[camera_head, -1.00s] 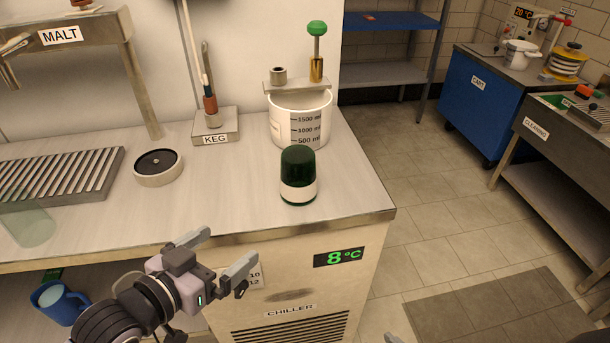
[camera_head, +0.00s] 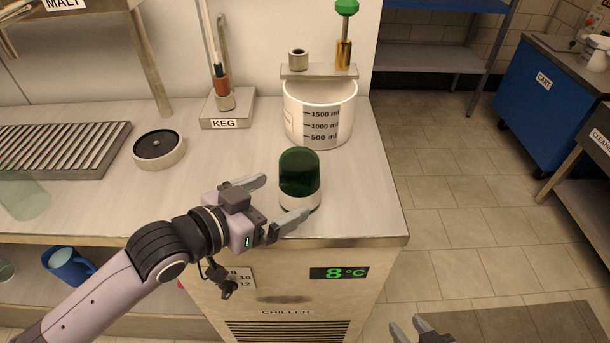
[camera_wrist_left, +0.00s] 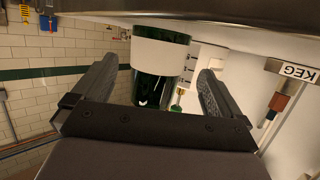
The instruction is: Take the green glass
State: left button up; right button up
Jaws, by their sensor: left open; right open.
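A dark green glass (camera_head: 299,172) with a white band around its lower part stands upright near the front right corner of the chiller counter. My left gripper (camera_head: 283,199) is open at the glass, one finger on its left side and the other in front of it. In the left wrist view, which is upside down, the glass (camera_wrist_left: 158,62) shows between the spread fingers, beyond the palm; contact cannot be told. My right gripper (camera_head: 418,330) is open and empty at the bottom edge, low beside the chiller.
A white measuring bucket (camera_head: 319,112) stands just behind the glass, with a metal shelf (camera_head: 319,72) above it. A round coaster-like disc (camera_head: 159,149), a grate (camera_head: 60,150) and a pale clear tumbler (camera_head: 24,197) are to the left. A blue mug (camera_head: 68,264) sits below.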

aim_at(300, 184)
pick_arm(q)
jog(key=shift+r+x, duration=0.2)
jog(key=shift+x, duration=1.35)
jog(key=shift+r+x, duration=0.2)
jog(key=shift+x, duration=1.35)
jog(key=shift+d, duration=0.15)
jog(key=shift+c, duration=0.3)
jog(key=c, duration=1)
